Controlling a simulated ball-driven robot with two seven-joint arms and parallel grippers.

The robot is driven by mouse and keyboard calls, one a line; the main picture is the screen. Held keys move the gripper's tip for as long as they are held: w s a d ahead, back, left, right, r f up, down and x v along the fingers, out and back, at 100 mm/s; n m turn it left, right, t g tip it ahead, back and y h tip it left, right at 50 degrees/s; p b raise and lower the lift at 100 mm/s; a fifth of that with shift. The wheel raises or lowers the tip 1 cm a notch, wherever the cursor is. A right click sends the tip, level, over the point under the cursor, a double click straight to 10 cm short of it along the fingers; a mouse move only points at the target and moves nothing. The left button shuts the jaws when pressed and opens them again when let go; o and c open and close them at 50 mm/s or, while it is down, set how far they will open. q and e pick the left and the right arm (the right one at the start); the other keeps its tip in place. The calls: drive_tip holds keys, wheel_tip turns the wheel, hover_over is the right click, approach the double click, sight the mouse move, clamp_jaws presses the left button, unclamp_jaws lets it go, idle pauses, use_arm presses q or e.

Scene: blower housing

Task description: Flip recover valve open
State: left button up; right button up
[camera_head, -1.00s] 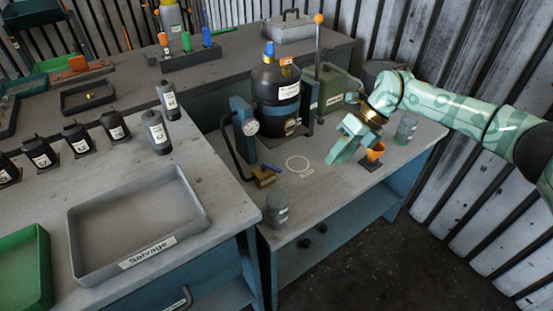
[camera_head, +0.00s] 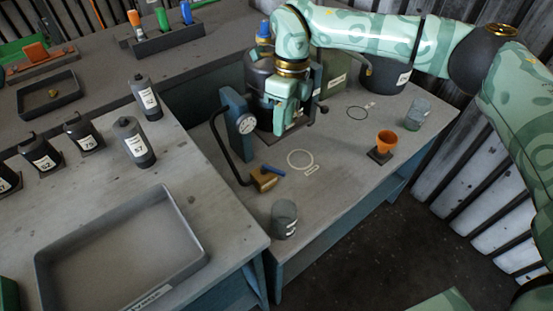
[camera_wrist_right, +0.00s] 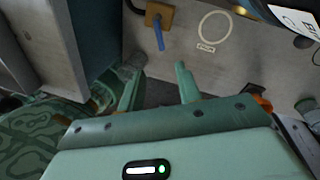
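A brass valve block (camera_head: 262,180) with a blue lever (camera_head: 273,170) sits on the lower bench, at the end of a dark hose from the blue gauge stand (camera_head: 238,122). The lever points to the right in the head view. In the right wrist view the brass block (camera_wrist_right: 159,14) and the blue lever (camera_wrist_right: 159,36) lie beyond the fingertips. No label on the valve is readable. My right gripper (camera_head: 281,127) is in front of the dark bottle, behind and above the valve, not touching it. Its fingers (camera_wrist_right: 158,78) are apart and empty. My left gripper is out of view.
An orange cup (camera_head: 386,141) and a glass jar (camera_head: 417,114) stand on the right of the bench; another jar (camera_head: 284,219) stands near its front edge. The dark bottle (camera_head: 259,76) is partly hidden by my arm. The bench around the white ring (camera_head: 300,159) is clear.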

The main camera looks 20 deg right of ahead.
sight(278, 170)
drive_tip(key=f+b, duration=0.1)
drive_tip(key=f, duration=0.3)
drive_tip(key=s+a+f+b, duration=0.1)
drive_tip(key=f, duration=0.3)
drive_tip(key=f+b, duration=0.1)
drive_tip(key=f, duration=0.4)
drive_tip(key=shift+s+a, duration=0.3)
drive_tip(key=shift+a, duration=0.1)
clamp_jaws()
